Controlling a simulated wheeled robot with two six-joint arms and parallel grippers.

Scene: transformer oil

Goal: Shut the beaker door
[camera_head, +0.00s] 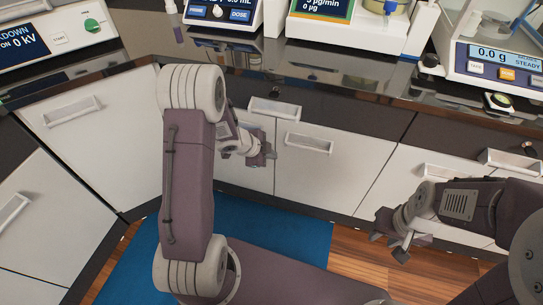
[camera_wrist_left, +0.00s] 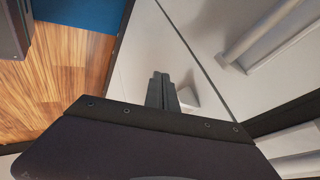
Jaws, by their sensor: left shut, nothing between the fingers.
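White cabinet doors line the counter's lower front; no label shows which is the beaker door. The middle door (camera_head: 330,180) has a pale bar handle (camera_head: 309,144) near its top and looks flush with its neighbours. The narrower panel to its left (camera_head: 262,178) is partly covered by my left arm. My left gripper (camera_head: 264,154) is shut and empty in front of this panel, left of the handle. In the left wrist view its closed fingers (camera_wrist_left: 161,90) point at white panels; contact cannot be told. My right gripper (camera_head: 388,246) is low at the right, before the cabinets, its opening unclear.
A dark glossy counter (camera_head: 300,65) runs above the doors, carrying a balance (camera_head: 495,65) and other instruments. Another drawer handle (camera_head: 274,109) sticks out above the middle door. A blue mat (camera_head: 275,235) lies on the wooden floor, which is otherwise clear near the doors.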

